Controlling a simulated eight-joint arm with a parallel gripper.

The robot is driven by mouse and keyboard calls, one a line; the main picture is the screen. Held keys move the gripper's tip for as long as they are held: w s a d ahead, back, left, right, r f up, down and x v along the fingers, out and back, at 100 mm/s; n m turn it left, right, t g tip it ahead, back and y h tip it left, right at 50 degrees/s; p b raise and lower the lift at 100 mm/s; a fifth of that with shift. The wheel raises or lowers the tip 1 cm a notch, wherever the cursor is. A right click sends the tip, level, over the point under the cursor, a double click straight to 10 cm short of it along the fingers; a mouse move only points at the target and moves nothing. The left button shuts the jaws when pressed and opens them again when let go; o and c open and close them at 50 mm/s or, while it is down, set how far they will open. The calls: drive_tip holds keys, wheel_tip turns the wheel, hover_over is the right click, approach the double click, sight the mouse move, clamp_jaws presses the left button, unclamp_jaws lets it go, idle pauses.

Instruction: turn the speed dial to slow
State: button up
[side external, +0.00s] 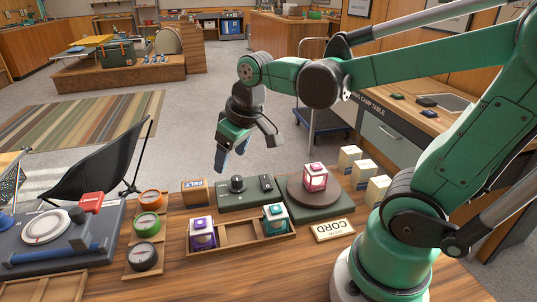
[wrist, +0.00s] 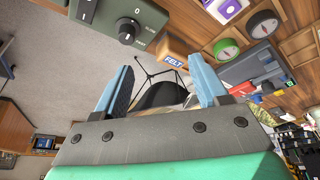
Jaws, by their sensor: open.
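The speed dial (side external: 237,184) is a round black knob on a dark green control box (side external: 238,201), left of a black switch (side external: 266,182). My gripper (side external: 232,150) hangs above and behind the box with blue fingers pointing down, apart from the dial. In the wrist view the gripper (wrist: 163,80) has its fingers spread and nothing between them.
A turntable (side external: 313,193) with a pink lantern stands right of the box. A FELT block (side external: 195,192) is at its left, and a wooden tray (side external: 242,243) with purple and teal lanterns is in front. The air above the box is clear.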

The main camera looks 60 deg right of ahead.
sight(237, 178)
drive_tip(key=w+d+f+g, duration=0.2)
drive_tip(key=d+f, duration=0.1)
drive_tip(key=w+d+f+g, duration=0.1)
drive_tip(key=w+d+g, duration=0.1)
drive_tip(key=shift+d+f, duration=0.15)
drive_tip(key=shift+d, duration=0.1)
drive_tip(key=shift+w+d+f, duration=0.1)
drive_tip(key=shift+d+f, duration=0.05)
drive_tip(key=shift+f, duration=2.9)
drive_tip(key=shift+c, duration=0.2)
clamp_jaws()
